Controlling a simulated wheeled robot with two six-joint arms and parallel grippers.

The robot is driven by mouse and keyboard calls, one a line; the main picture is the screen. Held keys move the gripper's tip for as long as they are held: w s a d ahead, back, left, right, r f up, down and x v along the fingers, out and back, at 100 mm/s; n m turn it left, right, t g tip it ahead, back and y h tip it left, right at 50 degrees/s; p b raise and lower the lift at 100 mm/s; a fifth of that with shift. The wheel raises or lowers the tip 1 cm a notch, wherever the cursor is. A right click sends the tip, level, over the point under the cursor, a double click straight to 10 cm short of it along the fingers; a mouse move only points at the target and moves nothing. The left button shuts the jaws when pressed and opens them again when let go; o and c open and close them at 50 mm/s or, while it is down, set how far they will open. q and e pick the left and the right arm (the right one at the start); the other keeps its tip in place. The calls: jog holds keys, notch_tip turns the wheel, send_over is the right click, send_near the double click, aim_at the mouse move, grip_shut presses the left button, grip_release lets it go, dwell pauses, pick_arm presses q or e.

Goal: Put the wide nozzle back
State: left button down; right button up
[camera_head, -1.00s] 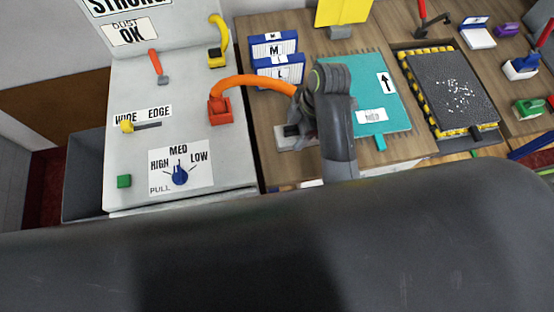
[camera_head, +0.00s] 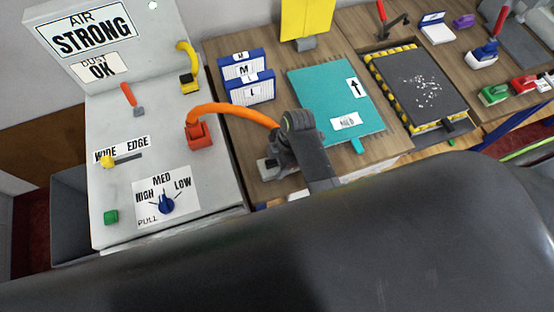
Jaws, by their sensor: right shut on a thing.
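My right gripper (camera_head: 278,153) is shut at the end of the orange hose (camera_head: 236,110), low over the wooden bench. What it grips, seemingly the wide nozzle, is mostly hidden behind the gripper and wrist. A small grey block (camera_head: 266,169) lies directly under and beside the fingers; I cannot tell whether the gripped thing touches it. The hose runs from a red base (camera_head: 200,134) on the white panel. My left gripper is not in view.
The white panel (camera_head: 120,190) carries a yellow WIDE/EDGE slider (camera_head: 108,161) and a blue knob (camera_head: 167,204). Blue-and-white boxes (camera_head: 249,89) stand behind the hose. A teal mat (camera_head: 318,88) lies right of my gripper, then a black tray (camera_head: 425,85). My dark arm link fills the foreground.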

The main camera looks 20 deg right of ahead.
jog(key=shift+a+f, duration=0.1)
jog(key=o, duration=0.9)
jog(key=shift+o, duration=0.2)
jog(key=b+v, duration=0.2)
jog(key=v, duration=0.8)
jog(key=shift+r+p, duration=0.6)
jog(key=shift+r, duration=0.1)
jog(key=shift+s+d+r+p, duration=0.1)
jog(key=shift+d+r+p, duration=0.15)
jog(key=shift+r+p, duration=0.15)
